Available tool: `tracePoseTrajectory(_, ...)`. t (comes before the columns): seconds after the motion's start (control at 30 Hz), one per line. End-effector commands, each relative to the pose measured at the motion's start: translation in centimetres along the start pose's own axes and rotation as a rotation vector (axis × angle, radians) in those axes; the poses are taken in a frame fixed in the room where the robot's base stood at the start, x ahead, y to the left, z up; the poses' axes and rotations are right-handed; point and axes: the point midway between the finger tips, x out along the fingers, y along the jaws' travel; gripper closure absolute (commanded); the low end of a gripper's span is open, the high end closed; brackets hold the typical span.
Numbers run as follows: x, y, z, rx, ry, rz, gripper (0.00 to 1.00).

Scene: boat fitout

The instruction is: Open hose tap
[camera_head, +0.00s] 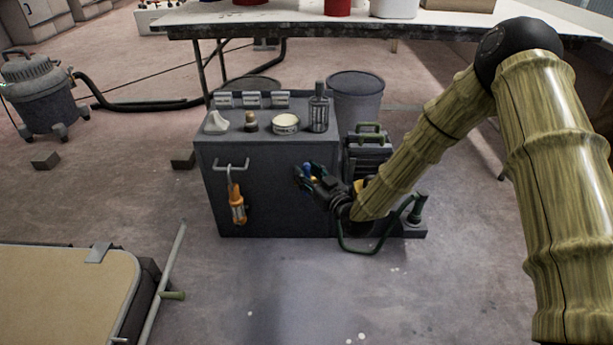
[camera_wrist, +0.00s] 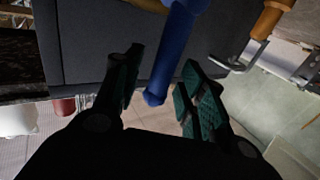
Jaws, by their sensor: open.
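The hose tap's blue lever (camera_wrist: 172,55) runs lengthwise between the fingers of my gripper (camera_wrist: 161,68) in the wrist view. A strip of brass-coloured body (camera_wrist: 148,4) shows at that view's top edge. My gripper is open, with a dark green-padded finger on each side of the lever. I cannot tell whether either finger touches it. In the head view, my gripper (camera_head: 304,176) is at the front of the grey cabinet (camera_head: 275,215), right of its middle. A bit of the blue lever (camera_head: 310,170) shows there; my gripper hides most of the tap.
An orange-handled tool (camera_head: 237,205) hangs from a bar handle on the cabinet front, left of my gripper. Small items, including a dark bottle (camera_head: 319,108), stand on top. A green hose (camera_head: 375,247) loops at the right.

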Motion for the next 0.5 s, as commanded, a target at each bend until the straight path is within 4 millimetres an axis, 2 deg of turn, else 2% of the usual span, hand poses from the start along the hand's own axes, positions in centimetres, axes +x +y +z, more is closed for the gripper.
tracePoseTrajectory(0.13,0.71,0.03,0.02,-0.001,0.001,0.001,0.59)
tracePoseTrajectory(0.4,0.81,0.01,-0.05,0.000,0.000,0.001,0.59)
tracePoseTrajectory(0.43,0.81,0.01,-0.05,0.000,0.000,0.000,0.61)
tracePoseTrajectory(0.5,0.80,0.01,-0.04,0.000,0.000,0.000,0.74)
